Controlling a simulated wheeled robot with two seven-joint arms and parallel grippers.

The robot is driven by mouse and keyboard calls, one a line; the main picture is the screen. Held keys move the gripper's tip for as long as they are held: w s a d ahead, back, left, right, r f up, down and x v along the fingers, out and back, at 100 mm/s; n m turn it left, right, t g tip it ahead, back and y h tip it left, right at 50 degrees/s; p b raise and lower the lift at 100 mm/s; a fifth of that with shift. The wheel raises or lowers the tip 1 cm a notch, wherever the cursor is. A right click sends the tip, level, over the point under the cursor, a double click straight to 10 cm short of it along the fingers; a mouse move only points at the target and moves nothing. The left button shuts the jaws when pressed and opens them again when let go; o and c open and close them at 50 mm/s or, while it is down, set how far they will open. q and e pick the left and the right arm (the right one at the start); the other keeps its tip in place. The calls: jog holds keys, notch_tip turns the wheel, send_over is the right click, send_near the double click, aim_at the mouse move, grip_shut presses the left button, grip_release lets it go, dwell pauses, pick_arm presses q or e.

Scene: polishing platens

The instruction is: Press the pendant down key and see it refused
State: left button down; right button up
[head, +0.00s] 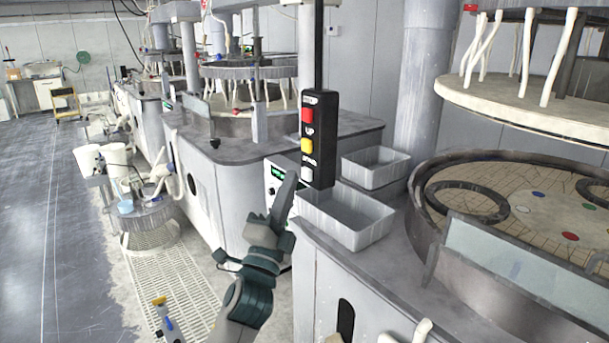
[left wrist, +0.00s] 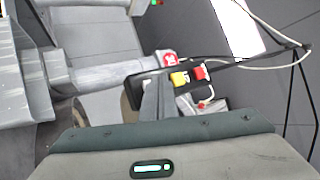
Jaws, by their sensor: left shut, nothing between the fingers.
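The black pendant (head: 319,142) hangs upright on a black cable, right of the picture's middle in the head view. It has a red key (head: 307,116) under STOP, a yellow key (head: 307,146) under UP, and a pale down key (head: 307,174) at the bottom under a blurred label. My left gripper (head: 286,190) is shut and empty, its tip just left of the pale key; I cannot tell whether it touches. In the left wrist view the pendant (left wrist: 136,92) lies sideways, with its yellow key (left wrist: 179,78) showing; my finger hides the pale key. My right gripper is not in view.
A grey open tray (head: 345,236) stands just below the pendant, with a second tray (head: 375,167) behind it. A round polishing platen (head: 540,200) with rings is at right. A small box with a green display (head: 272,185) is behind my gripper.

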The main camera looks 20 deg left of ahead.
pick_arm(q)
jog(key=shift+w+d, duration=0.4)
jog(key=shift+w, duration=0.3)
dwell(1.1)
jog(key=shift+s+a, duration=0.1)
jog(key=shift+s, duration=0.05)
jog(key=shift+s+a+p, duration=0.3)
jog(key=shift+s, duration=0.25)
dwell(0.5)
jog(key=shift+s+a+p, duration=0.15)
jog(key=shift+s+a, duration=0.25)
jog(key=shift+s, duration=0.35)
jog(key=shift+s+a+p, duration=0.2)
jog(key=shift+s+a, duration=0.25)
jog(key=shift+s, duration=0.25)
jog(key=shift+s+a+p, duration=0.15)
jog(key=shift+s+a, duration=0.25)
jog(key=shift+s, duration=0.35)
